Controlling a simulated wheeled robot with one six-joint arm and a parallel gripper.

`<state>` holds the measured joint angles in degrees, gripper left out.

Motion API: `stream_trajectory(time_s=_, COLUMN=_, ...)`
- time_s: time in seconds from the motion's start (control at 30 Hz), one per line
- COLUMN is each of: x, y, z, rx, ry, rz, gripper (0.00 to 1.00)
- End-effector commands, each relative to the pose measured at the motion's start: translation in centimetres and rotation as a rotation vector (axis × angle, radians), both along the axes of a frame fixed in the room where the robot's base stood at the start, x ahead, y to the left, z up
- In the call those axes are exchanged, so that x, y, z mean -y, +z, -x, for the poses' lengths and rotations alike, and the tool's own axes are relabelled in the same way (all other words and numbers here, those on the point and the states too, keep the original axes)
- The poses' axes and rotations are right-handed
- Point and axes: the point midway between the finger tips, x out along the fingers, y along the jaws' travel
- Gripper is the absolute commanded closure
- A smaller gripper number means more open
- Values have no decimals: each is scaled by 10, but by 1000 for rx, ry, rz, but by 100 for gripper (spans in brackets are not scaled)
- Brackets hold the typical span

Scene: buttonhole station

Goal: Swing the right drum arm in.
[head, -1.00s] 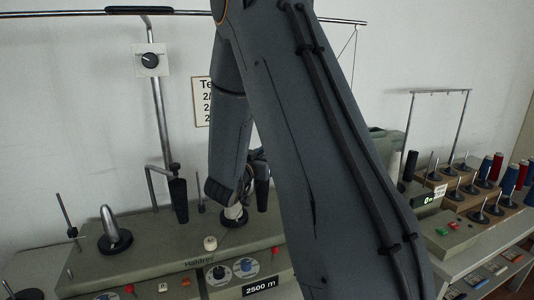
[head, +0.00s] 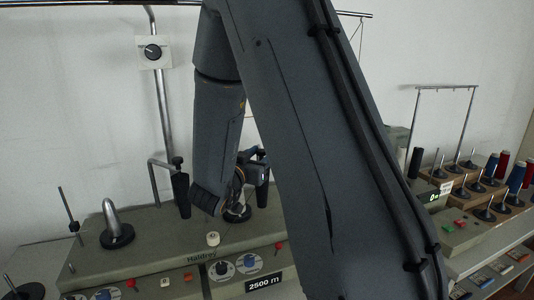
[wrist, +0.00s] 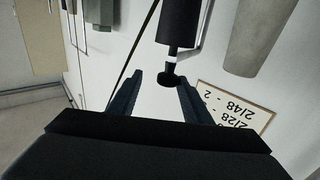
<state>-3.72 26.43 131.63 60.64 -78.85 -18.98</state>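The right drum arm, a black cylinder with a small knob at its end and a chrome rod, shows in the wrist view (wrist: 179,28). In the head view it is mostly hidden behind my arm; a black part of it (head: 262,192) seems to show. My gripper (wrist: 160,80) is open, its two dark fingers apart. The knob lies in the picture between the fingertips, close to the right one; I cannot tell whether they touch. In the head view my gripper (head: 252,170) is small and partly hidden. The left drum arm (head: 181,194) stands on its chrome bracket.
The grey-green winder (head: 150,250) carries a left spindle (head: 115,232), dials and a 2500 m counter (head: 264,283). A lettered sign (wrist: 235,108) is on the wall in the wrist view. A rack of spindles and thread cones (head: 485,190) stands at the right.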

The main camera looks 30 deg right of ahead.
Motion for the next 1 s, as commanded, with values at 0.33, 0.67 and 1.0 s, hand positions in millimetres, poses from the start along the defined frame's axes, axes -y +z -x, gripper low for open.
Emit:
stream_trajectory(time_s=0.33, x=-11, y=0, z=9, rx=1, ry=-1, rz=1, gripper=56)
stream_trajectory(time_s=0.67, x=-19, y=1, z=12, rx=-1, ry=2, rz=1, gripper=56)
stream_trajectory(time_s=1.0, x=-37, y=1, z=24, rx=0, ry=1, rz=1, gripper=56)
